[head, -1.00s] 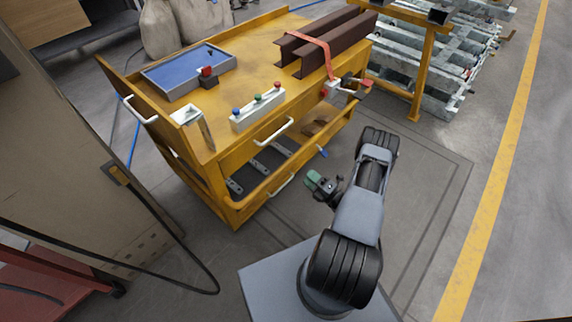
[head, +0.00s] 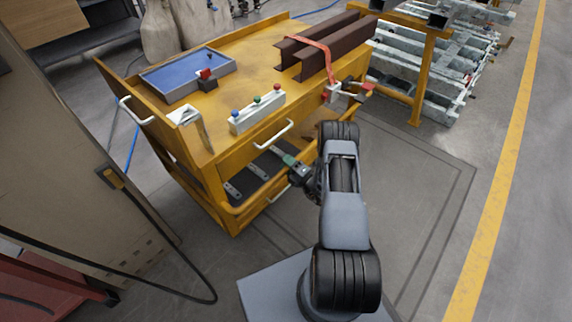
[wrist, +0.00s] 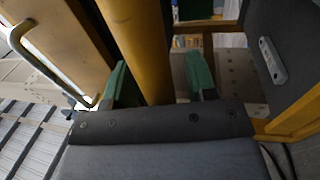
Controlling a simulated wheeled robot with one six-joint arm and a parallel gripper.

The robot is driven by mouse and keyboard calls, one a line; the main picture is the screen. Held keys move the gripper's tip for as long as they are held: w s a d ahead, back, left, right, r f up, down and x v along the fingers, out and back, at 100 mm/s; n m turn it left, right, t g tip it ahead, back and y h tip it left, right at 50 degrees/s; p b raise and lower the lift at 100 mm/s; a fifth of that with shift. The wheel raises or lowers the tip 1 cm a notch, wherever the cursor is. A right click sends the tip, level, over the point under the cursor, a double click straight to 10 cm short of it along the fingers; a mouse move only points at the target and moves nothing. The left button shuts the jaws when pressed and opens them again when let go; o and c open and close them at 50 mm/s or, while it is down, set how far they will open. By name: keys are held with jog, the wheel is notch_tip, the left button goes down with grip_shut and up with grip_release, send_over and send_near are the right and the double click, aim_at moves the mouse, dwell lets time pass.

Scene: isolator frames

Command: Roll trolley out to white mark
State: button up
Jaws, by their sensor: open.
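The trolley is a yellow cart (head: 255,50) with white handles, left of my arm in the head view. My gripper (head: 288,160) has green fingertips and is open at the trolley's near side, by the lower shelf. In the wrist view, a yellow bar (wrist: 135,45) runs up between the open fingers (wrist: 160,78). I cannot tell whether either finger touches it. A pale handle (wrist: 45,62) shows to the left there. I see no white mark on the floor.
The trolley carries dark steel beams (head: 325,45), a blue tray (head: 190,75) and a button box (head: 257,112). A yellow rack with grey metal parts (head: 440,85) stands at the back right. A cable (head: 205,270) lies at left. Floor right of my arm is clear, up to a yellow line (head: 500,165).

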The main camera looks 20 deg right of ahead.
jog(key=shift+w+a, duration=0.1)
jog(key=shift+w, duration=0.1)
jog(key=shift+c, duration=0.4)
grip_shut()
